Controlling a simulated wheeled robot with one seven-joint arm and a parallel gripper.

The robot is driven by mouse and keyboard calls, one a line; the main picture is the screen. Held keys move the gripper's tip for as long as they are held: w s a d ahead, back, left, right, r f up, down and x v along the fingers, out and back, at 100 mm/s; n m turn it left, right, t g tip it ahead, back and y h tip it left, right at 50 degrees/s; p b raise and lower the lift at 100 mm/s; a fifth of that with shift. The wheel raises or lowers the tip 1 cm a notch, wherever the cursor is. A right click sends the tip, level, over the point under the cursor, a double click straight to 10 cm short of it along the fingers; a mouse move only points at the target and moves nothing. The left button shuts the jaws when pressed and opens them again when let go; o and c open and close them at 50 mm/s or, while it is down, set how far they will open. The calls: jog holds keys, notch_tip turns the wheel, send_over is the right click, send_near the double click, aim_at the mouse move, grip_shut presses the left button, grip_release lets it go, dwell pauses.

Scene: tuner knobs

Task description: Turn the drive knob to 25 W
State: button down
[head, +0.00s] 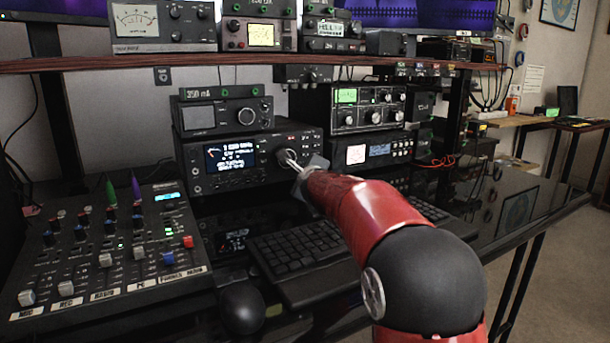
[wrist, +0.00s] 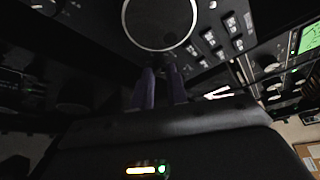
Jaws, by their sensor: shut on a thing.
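The black radio (head: 250,160) with a blue-lit screen (head: 230,157) stands at mid-desk, with a large round knob right of the screen. My gripper (head: 291,160) is at the front of this radio, by that knob. In the wrist view, the large round knob (wrist: 160,22) has a pale rim and fills the top middle. My two fingers (wrist: 162,76) are close together just below its rim. They are shut on a knob, mostly hidden at the tips. I cannot make out its label or pointer, or a watt reading.
A radio with a green display (head: 358,108) stands behind to the right. A keyboard (head: 300,250), a mouse (head: 241,308) and a mixer (head: 110,250) lie in front. A shelf (head: 250,64) with meters runs above. The desk's right end is mostly clear.

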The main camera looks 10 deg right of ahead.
jog(key=c, duration=1.4)
grip_release()
jog(key=shift+s+a+r+b, duration=0.15)
jog(key=shift+s+r, duration=0.1)
jog(key=shift+s, duration=1)
jog(key=shift+s+d+r+b, duration=0.1)
jog(key=shift+s+r, duration=0.1)
jog(key=shift+s, duration=1.1)
jog(key=shift+s+a+r+b, duration=0.15)
jog(key=shift+s+r, duration=0.1)
jog(key=shift+s, duration=1)
